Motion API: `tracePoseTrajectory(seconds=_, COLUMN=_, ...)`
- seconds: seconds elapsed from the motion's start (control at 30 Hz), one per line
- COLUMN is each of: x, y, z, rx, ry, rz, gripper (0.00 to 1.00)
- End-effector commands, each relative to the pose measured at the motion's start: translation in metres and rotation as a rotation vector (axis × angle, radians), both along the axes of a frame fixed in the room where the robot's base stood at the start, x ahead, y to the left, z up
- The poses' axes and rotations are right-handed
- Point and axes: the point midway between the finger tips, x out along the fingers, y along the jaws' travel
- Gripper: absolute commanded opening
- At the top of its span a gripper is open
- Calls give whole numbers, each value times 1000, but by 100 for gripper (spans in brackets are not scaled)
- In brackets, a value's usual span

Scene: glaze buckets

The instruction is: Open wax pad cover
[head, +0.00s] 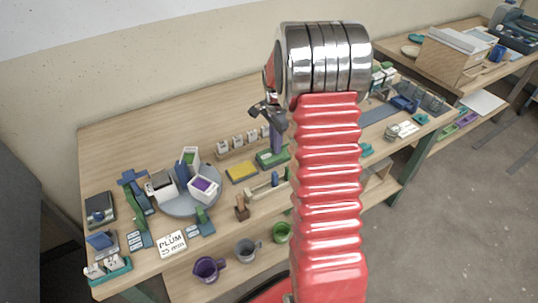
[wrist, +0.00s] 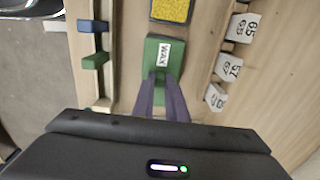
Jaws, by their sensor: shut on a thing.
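The wax pad's cover (wrist: 163,52) is a green block with a white label reading WAX, in the upper middle of the wrist view. In the head view the green wax pad (head: 268,158) sits on the table just left of my arm. My gripper (wrist: 160,77) reaches down with its purple fingers shut on the near part of the green cover. In the head view my gripper (head: 277,148) comes down onto the green pad from above. The fingers hide the held part, and I cannot tell whether the cover is raised from its base.
A yellow pad (head: 241,172) lies left of the wax pad. Several white numbered blocks (wrist: 229,67) stand in a row close to its right in the wrist view. A wooden rack (wrist: 84,75) with blue and green pieces stands to the left. A round grey turntable (head: 181,205) holds containers.

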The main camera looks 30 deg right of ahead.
Motion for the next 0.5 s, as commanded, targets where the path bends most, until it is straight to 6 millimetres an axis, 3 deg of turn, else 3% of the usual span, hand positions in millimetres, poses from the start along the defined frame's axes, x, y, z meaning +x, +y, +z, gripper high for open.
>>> tracePoseTrajectory(seconds=0.5, x=-1, y=-27, z=0, rx=0, ry=-1, rz=-1, gripper=0)
